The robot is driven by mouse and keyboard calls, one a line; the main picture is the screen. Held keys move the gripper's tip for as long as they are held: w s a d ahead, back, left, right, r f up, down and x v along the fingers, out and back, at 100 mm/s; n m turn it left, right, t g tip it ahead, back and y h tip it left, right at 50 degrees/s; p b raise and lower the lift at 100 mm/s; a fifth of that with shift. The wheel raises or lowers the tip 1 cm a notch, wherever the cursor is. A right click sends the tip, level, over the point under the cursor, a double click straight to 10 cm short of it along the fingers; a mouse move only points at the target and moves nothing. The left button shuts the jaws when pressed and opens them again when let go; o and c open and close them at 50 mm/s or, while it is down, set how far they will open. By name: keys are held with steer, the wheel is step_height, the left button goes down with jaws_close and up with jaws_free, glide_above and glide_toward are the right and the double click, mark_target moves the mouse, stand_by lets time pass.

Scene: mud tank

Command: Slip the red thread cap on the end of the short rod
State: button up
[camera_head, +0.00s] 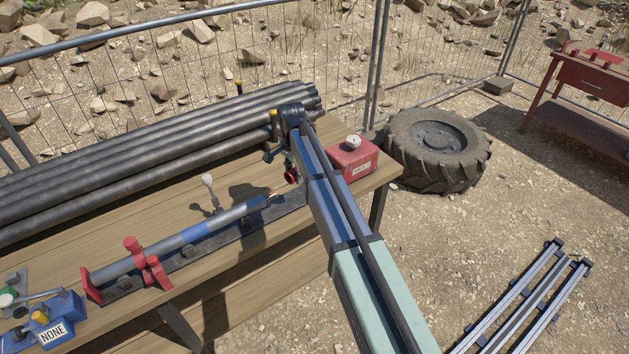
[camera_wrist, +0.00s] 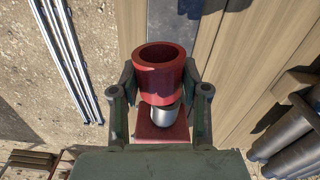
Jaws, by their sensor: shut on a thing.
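The short rod (camera_head: 165,248), grey with a blue band, lies in a dark cradle rail on the wooden table in the head view. Its right end (camera_head: 268,198) looks bright and threaded. The red thread cap (camera_wrist: 160,84) is a hollow ring between the fingers of my gripper (camera_wrist: 160,80), which is shut on it. Its open mouth shows in the wrist view. In the head view the cap (camera_head: 291,175) shows partly beside my arm, a little beyond the rod's right end and apart from it. The rod end is not visible in the wrist view.
Long dark pipes (camera_head: 160,150) are stacked along the back of the table (camera_head: 110,235). A red box with a white knob (camera_head: 353,158) stands at the table's right end, close to my arm. A red clamp (camera_head: 143,266) and a pale-knobbed lever (camera_head: 209,188) stand along the rod.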

mark_target(274, 192)
steer(key=shift+w+a+f+m, duration=0.15)
steer(key=shift+w+a+m, duration=0.55)
steer(key=shift+a, duration=0.15)
steer(key=shift+s+a+f+b, duration=0.15)
steer(key=shift+f+b, duration=0.55)
steer(key=shift+f, duration=0.65)
steer(key=shift+s+a+f+b, duration=0.15)
steer(key=shift+f+b, duration=0.55)
steer(key=shift+f, duration=0.6)
steer(key=shift+s+a+f, duration=0.15)
steer(key=shift+a+f, duration=0.2)
steer(key=shift+f, duration=0.35)
steer(key=shift+f, duration=0.1)
steer(key=shift+s+a, duration=0.15)
steer(key=shift+a, duration=0.05)
steer(key=shift+s+a, duration=0.2)
steer(key=shift+a, duration=0.1)
steer(key=shift+s+a, duration=0.55)
steer(key=shift+a, duration=0.3)
steer(key=shift+s+a, duration=0.15)
steer(key=shift+a, duration=0.15)
steer(key=shift+s+a, duration=0.3)
steer(key=shift+a, duration=0.15)
